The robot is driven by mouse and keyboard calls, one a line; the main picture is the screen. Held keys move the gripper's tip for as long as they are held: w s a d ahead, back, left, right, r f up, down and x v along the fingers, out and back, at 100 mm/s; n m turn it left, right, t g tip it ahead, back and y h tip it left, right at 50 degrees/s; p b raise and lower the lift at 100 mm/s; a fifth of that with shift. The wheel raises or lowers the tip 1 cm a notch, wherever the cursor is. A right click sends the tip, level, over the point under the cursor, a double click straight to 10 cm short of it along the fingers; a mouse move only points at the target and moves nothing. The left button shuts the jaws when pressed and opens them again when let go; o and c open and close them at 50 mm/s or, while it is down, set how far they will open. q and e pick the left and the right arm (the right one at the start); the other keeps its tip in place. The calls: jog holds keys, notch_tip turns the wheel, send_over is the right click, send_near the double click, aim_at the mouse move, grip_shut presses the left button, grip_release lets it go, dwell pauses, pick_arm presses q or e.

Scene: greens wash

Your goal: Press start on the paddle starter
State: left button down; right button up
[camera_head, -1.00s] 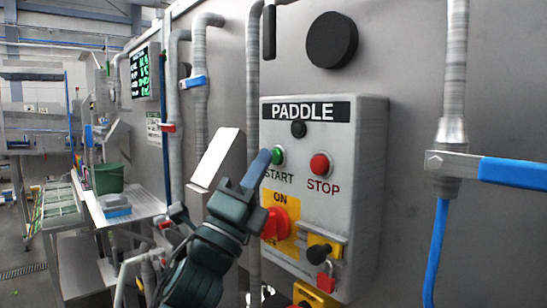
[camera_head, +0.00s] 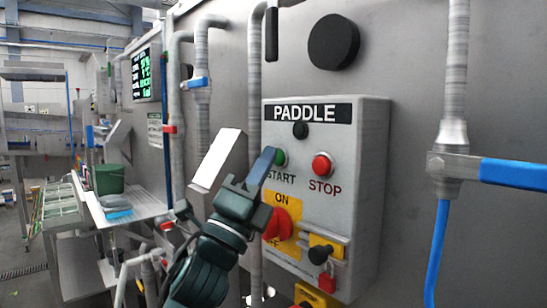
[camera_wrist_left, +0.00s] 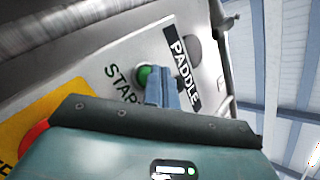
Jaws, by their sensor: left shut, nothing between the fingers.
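The grey paddle starter box (camera_head: 355,150) hangs on the steel wall, with a black PADDLE label at its top. Its green START button (camera_head: 281,157) is at the left and its red STOP button (camera_head: 322,165) at the right. My left gripper (camera_head: 268,152) is shut and empty, its blue fingertips at the left side of the green button. In the left wrist view the fingertips (camera_wrist_left: 158,75) overlap the green button (camera_wrist_left: 144,77) and hide part of it. I cannot tell whether they touch it. My right gripper is not in view.
A red rotary switch (camera_head: 277,224) on a yellow ON plate is just right of my left wrist. A red padlock (camera_head: 327,281) hangs below. A blue-handled valve (camera_head: 513,173) is at the right. Vertical pipes (camera_head: 203,100) run along the wall at the left.

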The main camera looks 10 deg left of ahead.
pick_arm(q)
jog(key=shift+w+d+f, duration=0.2)
jog(key=shift+f, duration=0.35)
jog(key=shift+s+a+f, duration=0.15)
jog(key=shift+s+a, duration=0.1)
jog(key=shift+s, duration=0.05)
jog(key=shift+s, duration=0.1)
jog(key=shift+s+a+r+p, duration=0.1)
jog(key=shift+s+a+p, duration=0.05)
jog(key=shift+s+a, duration=0.8)
jog(key=shift+s+a+r+p, duration=0.15)
jog(key=shift+s+a, duration=0.55)
jog(key=shift+s, duration=0.4)
jog(key=shift+f, duration=0.1)
